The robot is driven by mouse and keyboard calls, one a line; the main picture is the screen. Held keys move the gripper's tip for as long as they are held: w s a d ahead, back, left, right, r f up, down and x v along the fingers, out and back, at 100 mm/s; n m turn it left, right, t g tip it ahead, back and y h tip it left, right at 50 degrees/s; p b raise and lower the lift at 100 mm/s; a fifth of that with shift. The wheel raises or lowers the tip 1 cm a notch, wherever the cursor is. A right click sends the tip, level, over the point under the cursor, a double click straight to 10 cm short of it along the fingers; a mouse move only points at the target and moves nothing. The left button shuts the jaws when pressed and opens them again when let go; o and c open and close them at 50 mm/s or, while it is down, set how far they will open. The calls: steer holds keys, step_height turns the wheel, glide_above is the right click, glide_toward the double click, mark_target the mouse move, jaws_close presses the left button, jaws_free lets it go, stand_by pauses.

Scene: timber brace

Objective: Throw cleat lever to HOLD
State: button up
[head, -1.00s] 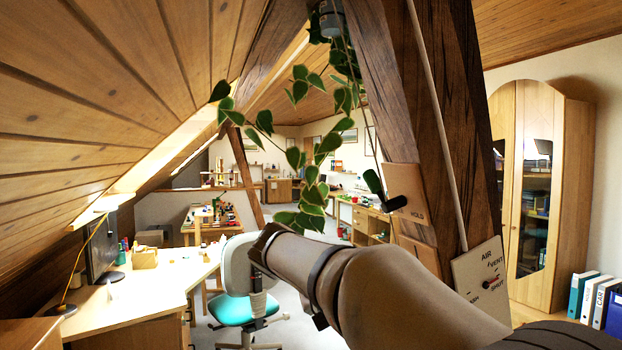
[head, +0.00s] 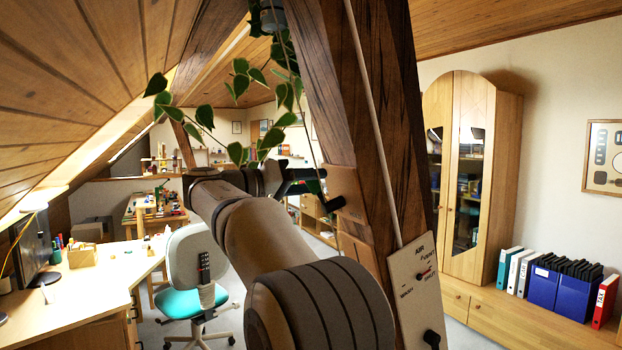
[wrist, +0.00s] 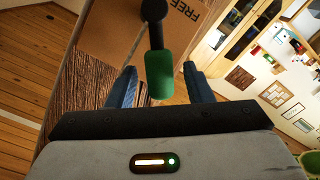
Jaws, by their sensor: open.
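The cleat lever has a black arm (wrist: 153,32) and a green grip (wrist: 159,76). It is mounted on a light wooden plate (wrist: 108,32) on the dark timber post (head: 345,90). The word FREE shows upside down on the plate, right of the lever's pivot. My gripper (wrist: 160,70) is open, with one blue finger on each side of the green grip. A gap shows on both sides. In the head view my gripper (head: 300,182) is at the lever, left of the post. My arm and gripper partly hide the lever there.
An AIR panel (head: 413,285) with a red-marked knob is lower on the post. A cord (head: 372,110) runs down the post, and a leafy plant (head: 240,85) hangs beside it. A desk (head: 95,275) and a teal-seated chair (head: 190,300) stand at the left.

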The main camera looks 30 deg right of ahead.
steer(key=shift+d, duration=0.55)
jaws_close()
